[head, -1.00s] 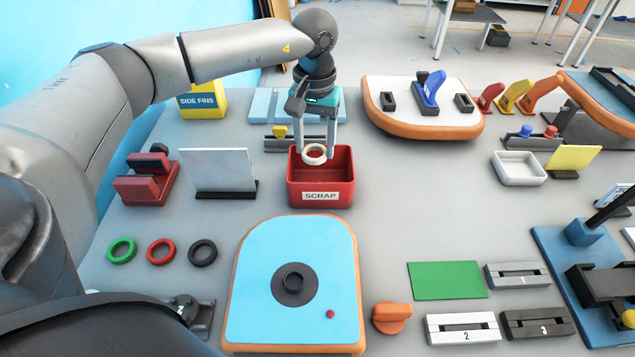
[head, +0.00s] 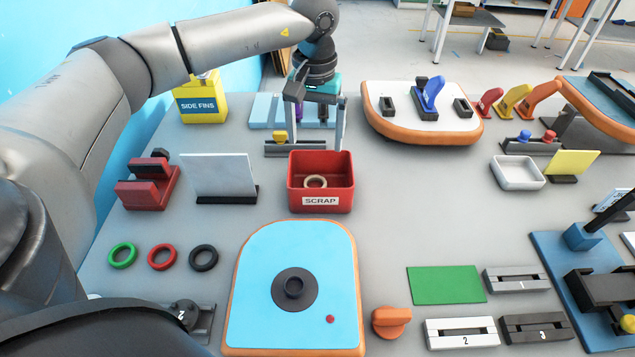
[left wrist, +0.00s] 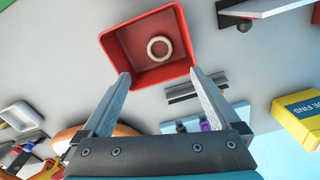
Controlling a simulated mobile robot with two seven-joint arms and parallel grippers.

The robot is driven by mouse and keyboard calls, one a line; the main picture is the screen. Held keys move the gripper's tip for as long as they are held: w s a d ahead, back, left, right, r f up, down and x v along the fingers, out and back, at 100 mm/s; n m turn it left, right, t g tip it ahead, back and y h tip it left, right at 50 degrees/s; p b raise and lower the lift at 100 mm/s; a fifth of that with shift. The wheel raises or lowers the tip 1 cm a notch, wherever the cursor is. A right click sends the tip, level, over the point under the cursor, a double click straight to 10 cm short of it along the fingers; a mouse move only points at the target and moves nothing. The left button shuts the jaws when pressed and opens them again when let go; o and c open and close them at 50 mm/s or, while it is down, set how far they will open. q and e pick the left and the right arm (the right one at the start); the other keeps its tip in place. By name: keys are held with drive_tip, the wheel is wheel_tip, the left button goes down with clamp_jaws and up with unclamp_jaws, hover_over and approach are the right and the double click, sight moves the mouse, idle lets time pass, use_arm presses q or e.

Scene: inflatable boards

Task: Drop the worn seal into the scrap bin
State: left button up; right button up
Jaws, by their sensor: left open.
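The worn seal, a cream ring (head: 315,182), lies inside the red scrap bin (head: 320,201). In the left wrist view the seal (left wrist: 159,48) rests on the floor of the bin (left wrist: 118,52), apart from its walls. My left gripper (head: 318,145) is open and empty, above and just behind the bin in the head view. In the left wrist view its two fingers (left wrist: 158,82) stand wide apart with nothing between them. My right gripper is not in view.
Green (head: 122,255), red (head: 162,257) and black (head: 203,257) rings lie at the left. A blue board (head: 255,275) with a black valve (head: 294,288) lies in front of the bin. A grey upright panel (head: 220,174) stands left of it. Bare table lies to its right.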

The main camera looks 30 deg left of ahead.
use_arm(q)
wheel_tip(320, 180, up, 12)
drive_tip(key=p, duration=0.1)
drive_tip(key=shift+f, duration=0.15)
idle(0.4)
